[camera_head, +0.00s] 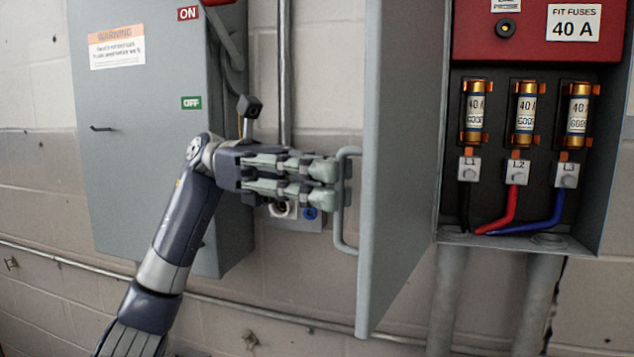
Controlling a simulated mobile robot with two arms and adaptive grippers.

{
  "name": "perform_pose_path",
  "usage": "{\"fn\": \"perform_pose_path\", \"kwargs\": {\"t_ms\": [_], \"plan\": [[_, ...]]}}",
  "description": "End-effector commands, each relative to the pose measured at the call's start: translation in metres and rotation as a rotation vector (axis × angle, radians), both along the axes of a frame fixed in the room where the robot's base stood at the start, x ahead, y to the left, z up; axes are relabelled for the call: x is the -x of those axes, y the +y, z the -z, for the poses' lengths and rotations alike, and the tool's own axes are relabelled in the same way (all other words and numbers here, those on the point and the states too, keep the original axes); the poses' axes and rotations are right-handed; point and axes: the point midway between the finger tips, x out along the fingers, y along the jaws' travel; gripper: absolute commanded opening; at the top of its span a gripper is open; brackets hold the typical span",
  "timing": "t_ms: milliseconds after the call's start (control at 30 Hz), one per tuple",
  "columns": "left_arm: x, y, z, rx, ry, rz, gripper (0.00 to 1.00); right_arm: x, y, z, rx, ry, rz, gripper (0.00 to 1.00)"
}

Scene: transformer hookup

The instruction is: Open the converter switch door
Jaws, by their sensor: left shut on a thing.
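The converter switch door (395,170) is a tall grey panel. It stands swung out from its box (618,190), hinged on the box's left side, and the inside of the box shows. A grey bar handle (343,245) sits on the door's left face. My left gripper (338,183) comes in from the left and is shut on the upper part of this handle. My right gripper does not show.
Inside the open box are several parts, with fuses (526,108) above red (497,222), blue and black cables. A second grey cabinet (150,170) with a warning label and ON/OFF marks stands at the left. A conduit (300,320) runs low along the block wall.

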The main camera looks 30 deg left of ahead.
Motion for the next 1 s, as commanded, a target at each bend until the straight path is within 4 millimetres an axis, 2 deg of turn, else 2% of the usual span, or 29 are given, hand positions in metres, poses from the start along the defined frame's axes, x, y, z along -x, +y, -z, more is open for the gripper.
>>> {"fn": "perform_pose_path", "kwargs": {"t_ms": [33, 500, 533, 600, 1000], "plan": [[-0.0045, -0.0001, -0.0005, 0.005, 0.004, -0.015, 0.0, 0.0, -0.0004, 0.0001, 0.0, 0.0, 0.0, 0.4], [-0.0057, 0.0002, -0.0017, 0.008, 0.006, -0.018, 0.0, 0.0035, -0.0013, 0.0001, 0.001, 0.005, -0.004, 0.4], [-0.0057, 0.0002, -0.0018, 0.008, 0.005, -0.019, 0.15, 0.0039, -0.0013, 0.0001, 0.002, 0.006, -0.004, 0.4], [-0.0054, 0.0, -0.0016, 0.007, 0.005, -0.018, 0.28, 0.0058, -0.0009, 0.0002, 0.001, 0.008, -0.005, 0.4], [-0.0033, -0.0001, -0.0007, 0.003, 0.003, -0.012, 0.28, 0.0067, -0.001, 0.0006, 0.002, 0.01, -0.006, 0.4]]}}
